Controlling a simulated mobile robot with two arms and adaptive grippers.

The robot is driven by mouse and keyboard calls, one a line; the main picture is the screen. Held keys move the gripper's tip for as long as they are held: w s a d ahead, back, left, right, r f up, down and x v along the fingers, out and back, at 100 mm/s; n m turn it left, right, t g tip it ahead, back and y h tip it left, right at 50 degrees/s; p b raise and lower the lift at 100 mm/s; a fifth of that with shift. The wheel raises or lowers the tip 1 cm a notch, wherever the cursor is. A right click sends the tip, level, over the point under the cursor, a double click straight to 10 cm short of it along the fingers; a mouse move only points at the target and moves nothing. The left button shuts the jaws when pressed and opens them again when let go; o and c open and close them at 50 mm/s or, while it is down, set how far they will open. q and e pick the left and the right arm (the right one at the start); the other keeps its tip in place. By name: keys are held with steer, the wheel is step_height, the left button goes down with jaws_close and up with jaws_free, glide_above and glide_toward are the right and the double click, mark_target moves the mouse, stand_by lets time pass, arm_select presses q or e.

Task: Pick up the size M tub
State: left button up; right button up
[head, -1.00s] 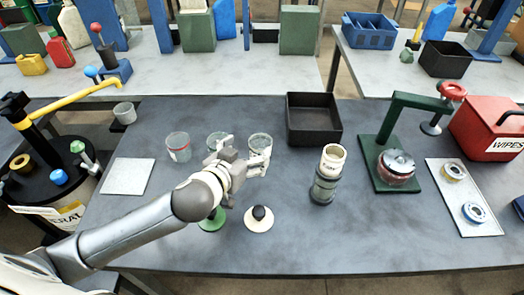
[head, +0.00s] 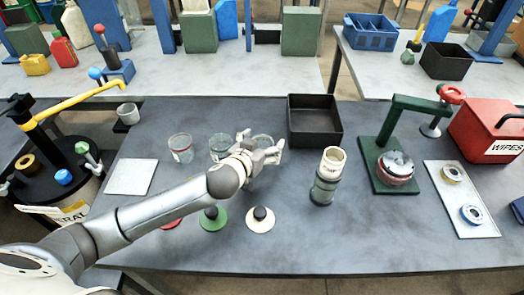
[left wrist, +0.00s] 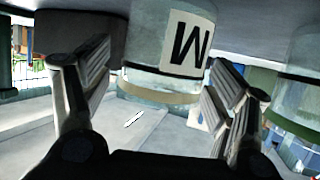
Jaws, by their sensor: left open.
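The size M tub (head: 263,138) is the rightmost of three clear tubs on the near table, partly hidden by my gripper in the head view. In the left wrist view the tub (left wrist: 160,85) shows a white label with a black M, upside down, and a cream band. My left gripper (head: 262,151) is open at the near side of this tub. In the left wrist view the gripper's fingers (left wrist: 150,100) are spread, with the tub between and beyond them. I cannot tell whether they touch it. My right gripper is not in view.
The middle tub (head: 220,144) stands close left, its green band (left wrist: 295,125) visible in the wrist view. A red-banded tub (head: 181,148) stands farther left. Green (head: 213,218) and cream (head: 260,220) lids lie in front. A black tray (head: 314,138) and a cylinder (head: 327,180) stand right.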

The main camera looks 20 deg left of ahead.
arm_select(q)
steer(key=c, duration=1.2)
steer(key=shift+o, duration=0.2)
steer(key=shift+r, duration=0.1)
